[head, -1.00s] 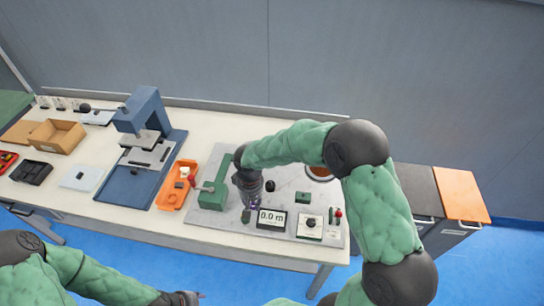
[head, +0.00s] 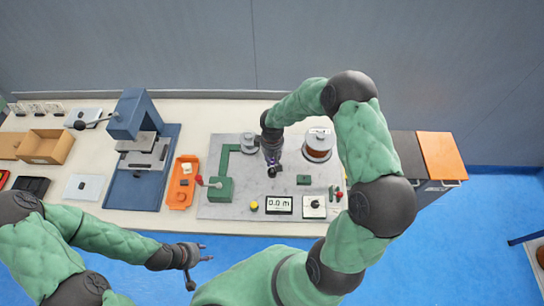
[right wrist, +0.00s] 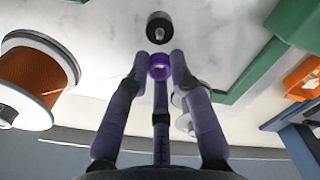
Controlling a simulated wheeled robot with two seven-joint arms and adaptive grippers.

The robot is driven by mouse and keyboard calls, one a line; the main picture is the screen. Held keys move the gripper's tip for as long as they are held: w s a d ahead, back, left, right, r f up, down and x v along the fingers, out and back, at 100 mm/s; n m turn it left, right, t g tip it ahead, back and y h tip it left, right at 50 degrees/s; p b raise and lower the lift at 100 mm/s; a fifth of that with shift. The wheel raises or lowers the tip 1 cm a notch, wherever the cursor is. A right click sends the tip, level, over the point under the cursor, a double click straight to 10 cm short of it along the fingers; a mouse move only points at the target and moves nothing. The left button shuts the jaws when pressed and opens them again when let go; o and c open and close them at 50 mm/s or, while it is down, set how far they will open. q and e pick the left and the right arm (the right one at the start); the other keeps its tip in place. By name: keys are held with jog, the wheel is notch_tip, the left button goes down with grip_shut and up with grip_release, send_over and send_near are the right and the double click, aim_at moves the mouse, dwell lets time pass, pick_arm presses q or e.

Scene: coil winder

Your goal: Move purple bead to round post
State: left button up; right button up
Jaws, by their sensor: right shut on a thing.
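The purple bead (right wrist: 158,66) is a small ring held between the fingertips of my right gripper (right wrist: 160,62), which is shut on it. In the right wrist view a short black round post (right wrist: 160,27) with a pale pin stands just beyond the bead, apart from it. In the head view my right gripper (head: 272,163) is over the grey board (head: 235,205), close to the dark post (head: 271,173); the bead is too small to make out there. My left gripper (head: 204,252) is open and empty in front of the table.
A copper wire spool (head: 318,145) stands right of my right gripper, and a green bracket (head: 221,188) stands to its left. A display (head: 279,204), a yellow knob (head: 254,205) and a switch box (head: 314,206) line the board's front. An orange tray (head: 181,192) lies further left.

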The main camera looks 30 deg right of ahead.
aim_at(272, 169)
jog(key=shift+f+b, duration=1.35)
jog(key=shift+f, duration=1)
jog(key=shift+f+b, duration=1)
jog(key=shift+f, duration=0.1)
jog(key=o, duration=0.8)
jog(key=shift+r, duration=0.2)
notch_tip(272, 169, up, 12)
jog(key=shift+f, duration=0.15)
